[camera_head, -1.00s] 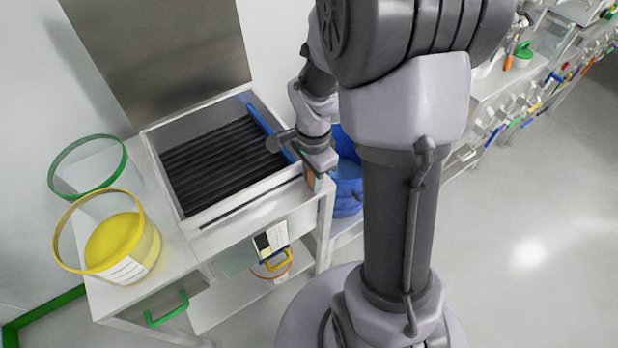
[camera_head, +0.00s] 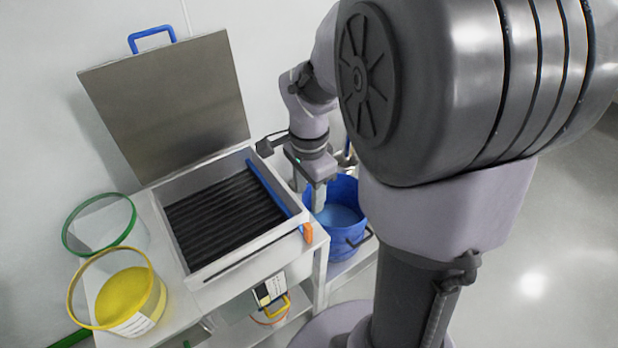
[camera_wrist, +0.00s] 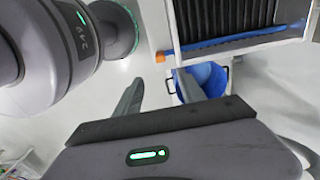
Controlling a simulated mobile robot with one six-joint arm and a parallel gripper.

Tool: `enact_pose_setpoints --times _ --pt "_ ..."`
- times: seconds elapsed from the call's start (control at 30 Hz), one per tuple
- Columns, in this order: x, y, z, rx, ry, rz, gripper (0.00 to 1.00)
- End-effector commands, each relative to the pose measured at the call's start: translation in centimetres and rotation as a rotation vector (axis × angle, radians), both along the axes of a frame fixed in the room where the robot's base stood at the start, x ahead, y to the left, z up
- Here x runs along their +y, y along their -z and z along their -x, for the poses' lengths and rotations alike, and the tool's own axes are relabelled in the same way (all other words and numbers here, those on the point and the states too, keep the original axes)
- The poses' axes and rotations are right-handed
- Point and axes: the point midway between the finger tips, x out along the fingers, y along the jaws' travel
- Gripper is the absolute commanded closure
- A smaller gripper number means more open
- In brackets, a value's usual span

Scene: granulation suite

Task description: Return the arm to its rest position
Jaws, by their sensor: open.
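My arm is bent in front of the body camera and covers much of the right side of that view. My gripper (camera_head: 312,190) hangs fingers down, just right of the open box (camera_head: 238,268) and by the blue bucket (camera_head: 351,240). In the wrist view my gripper (camera_wrist: 160,93) has its two fingers apart with nothing between them. The bucket (camera_wrist: 214,82) shows beyond the fingers there. My arm's upper links hide part of the wall and floor behind them.
The box holds dark ribbed rows and a blue bar (camera_head: 268,186); its lid (camera_head: 170,105) stands open. An orange piece (camera_head: 307,232) is at its right corner. A yellow-rimmed container (camera_head: 160,300) and a green-rimmed one (camera_head: 130,226) stand left. Floor at right is clear.

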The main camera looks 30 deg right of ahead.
Motion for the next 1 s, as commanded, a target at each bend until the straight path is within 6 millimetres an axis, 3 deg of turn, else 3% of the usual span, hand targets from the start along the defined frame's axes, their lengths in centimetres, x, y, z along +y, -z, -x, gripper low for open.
enact_pose_setpoints --times 0.27,0.37,0.5,0.6,0.73,1.0 --pt "0.4 -1.6 0.1 -0.014 -0.025 0.001 0.53" --pt "3.4 -4.8 1.3 -0.112 -0.215 0.005 0.53" --pt "9.6 -9.8 5.6 -0.327 -0.657 0.045 0.53" --pt "12.6 -11.3 8.6 -0.454 -0.916 0.091 0.53" --pt "14.4 -11.9 10.7 -0.544 -1.099 0.136 0.53" --pt "14.7 -12.0 11.0 -0.557 -1.131 0.145 0.53"
